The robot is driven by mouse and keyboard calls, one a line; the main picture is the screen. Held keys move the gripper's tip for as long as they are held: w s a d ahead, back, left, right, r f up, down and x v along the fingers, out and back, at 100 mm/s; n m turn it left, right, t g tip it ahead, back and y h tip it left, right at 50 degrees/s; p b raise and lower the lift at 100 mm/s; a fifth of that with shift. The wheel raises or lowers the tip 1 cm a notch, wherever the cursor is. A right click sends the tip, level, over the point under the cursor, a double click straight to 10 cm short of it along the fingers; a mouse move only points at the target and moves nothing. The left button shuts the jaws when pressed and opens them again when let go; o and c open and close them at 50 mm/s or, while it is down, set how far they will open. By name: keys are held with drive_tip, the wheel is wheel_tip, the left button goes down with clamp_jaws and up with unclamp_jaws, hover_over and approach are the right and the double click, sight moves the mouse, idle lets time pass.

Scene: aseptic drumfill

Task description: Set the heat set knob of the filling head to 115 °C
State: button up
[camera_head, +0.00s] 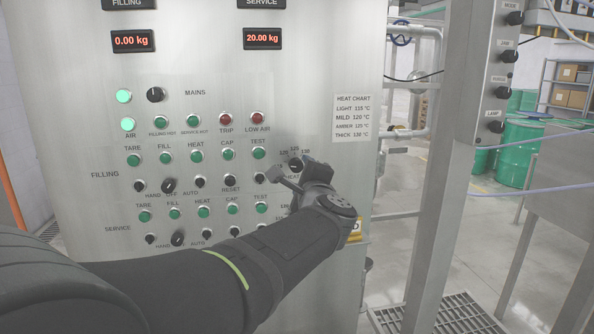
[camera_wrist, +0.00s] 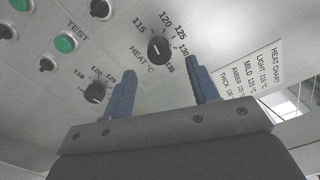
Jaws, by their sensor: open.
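The heat set knob of the filling head (camera_head: 296,163) is a round black dial on the steel panel, at the right end of the FILLING rows. It shows clearly in the wrist view (camera_wrist: 158,48), with 115, 120, 125 and 130 printed around it and HEAT °C beside it. A small pale mark shows on the knob, but I cannot tell its exact setting. My gripper (camera_head: 292,168) is open at the panel. In the wrist view its two blue fingers (camera_wrist: 160,68) stand apart on either side of the knob, without visible contact. The gripper partly hides the dial labels in the head view.
A second, similar heat knob (camera_wrist: 95,92) sits close by, near the left finger. Green buttons and black switches (camera_head: 258,154) lie left of the knob. The heat chart (camera_head: 353,117) is flat on the panel at right. A steel post (camera_head: 448,160) stands further right.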

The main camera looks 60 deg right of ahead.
sight(298, 167)
drive_tip(key=v, duration=1.2)
drive_tip(key=x, duration=1.7)
drive_tip(key=shift+w+d, duration=0.15)
